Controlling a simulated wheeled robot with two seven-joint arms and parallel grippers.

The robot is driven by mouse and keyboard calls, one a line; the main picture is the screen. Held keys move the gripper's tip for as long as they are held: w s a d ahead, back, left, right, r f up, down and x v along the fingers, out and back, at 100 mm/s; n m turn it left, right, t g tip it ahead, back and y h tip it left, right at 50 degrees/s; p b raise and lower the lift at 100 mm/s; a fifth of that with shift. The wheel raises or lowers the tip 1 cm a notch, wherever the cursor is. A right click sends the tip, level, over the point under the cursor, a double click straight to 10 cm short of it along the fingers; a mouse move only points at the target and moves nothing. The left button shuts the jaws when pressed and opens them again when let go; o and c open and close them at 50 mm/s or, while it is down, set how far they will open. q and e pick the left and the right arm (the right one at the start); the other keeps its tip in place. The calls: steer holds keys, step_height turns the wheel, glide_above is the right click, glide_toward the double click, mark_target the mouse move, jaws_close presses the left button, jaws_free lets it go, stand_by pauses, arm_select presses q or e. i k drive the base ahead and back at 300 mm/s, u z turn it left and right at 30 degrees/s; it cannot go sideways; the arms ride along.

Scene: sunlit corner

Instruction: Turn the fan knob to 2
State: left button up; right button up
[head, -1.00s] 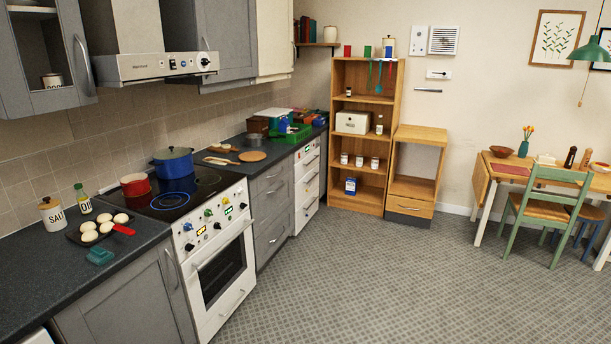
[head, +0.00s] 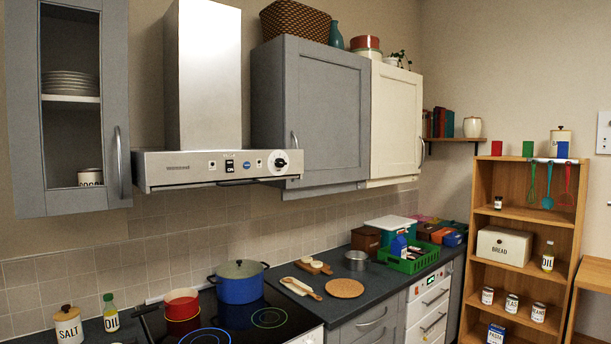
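The fan knob (head: 280,163) is a round black dial with a white pointer mark, at the right end of the front panel of the range hood (head: 215,170). The panel also carries a black switch (head: 229,165) and small round buttons left of the knob. The numbers around the knob are too small to read, so its setting cannot be told. Neither gripper shows in the head view.
Below the hood, a blue pot (head: 240,288) and a red pot (head: 182,303) stand on the black cooktop (head: 265,310). A grey wall cabinet (head: 318,110) adjoins the hood on the right, a glass-door cabinet (head: 118,80) on the left. The space before the panel looks clear.

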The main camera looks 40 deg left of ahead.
mark_target(280, 162)
steer(key=u, duration=0.9)
steer(key=i, duration=1.3)
steer(key=u, duration=1.15)
